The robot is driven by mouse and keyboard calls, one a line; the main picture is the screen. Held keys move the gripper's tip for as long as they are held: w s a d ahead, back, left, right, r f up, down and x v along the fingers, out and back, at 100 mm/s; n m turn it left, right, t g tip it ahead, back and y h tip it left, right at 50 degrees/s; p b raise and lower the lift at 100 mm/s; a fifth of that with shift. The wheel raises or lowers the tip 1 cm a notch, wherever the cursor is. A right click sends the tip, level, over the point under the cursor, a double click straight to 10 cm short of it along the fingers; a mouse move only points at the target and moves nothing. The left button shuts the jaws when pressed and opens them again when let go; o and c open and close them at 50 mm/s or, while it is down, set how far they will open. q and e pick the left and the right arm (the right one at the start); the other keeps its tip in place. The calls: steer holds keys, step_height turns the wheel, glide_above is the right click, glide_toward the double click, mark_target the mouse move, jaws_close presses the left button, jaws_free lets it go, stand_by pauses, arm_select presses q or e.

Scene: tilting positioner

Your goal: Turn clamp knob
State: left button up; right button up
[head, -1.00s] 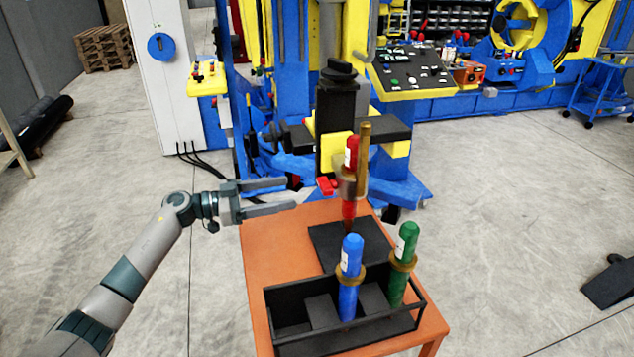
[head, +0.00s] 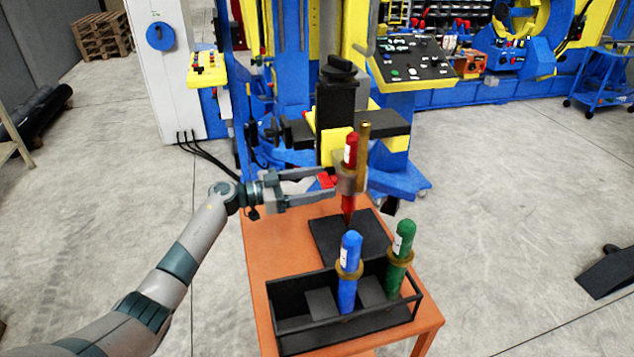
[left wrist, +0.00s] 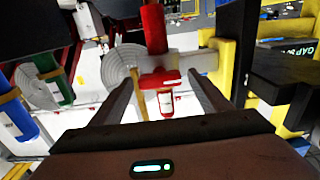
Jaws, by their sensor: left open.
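The clamp knob (head: 326,180) is a small red handle on the left side of a brass-coloured clamp (head: 350,182). The clamp is around an upright red marker-like tool (head: 351,150) with a white label. My left gripper (head: 333,182) is open, with its fingers reaching in from the left on either side of the knob. In the left wrist view the red knob (left wrist: 160,80) shows between the tips of the two open fingers, with a gap at each side. The red tool (left wrist: 153,25) is behind it. My right gripper is not in view.
An orange table (head: 258,262) carries a black rack (head: 345,335) with a blue tool (head: 348,268) and a green tool (head: 401,255) upright in it. A black plate (head: 335,235) lies under the red tool. A blue and yellow machine (head: 400,185) stands behind.

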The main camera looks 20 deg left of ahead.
arm_select(q)
steer(key=c, duration=1.1)
steer(key=shift+o, duration=0.2)
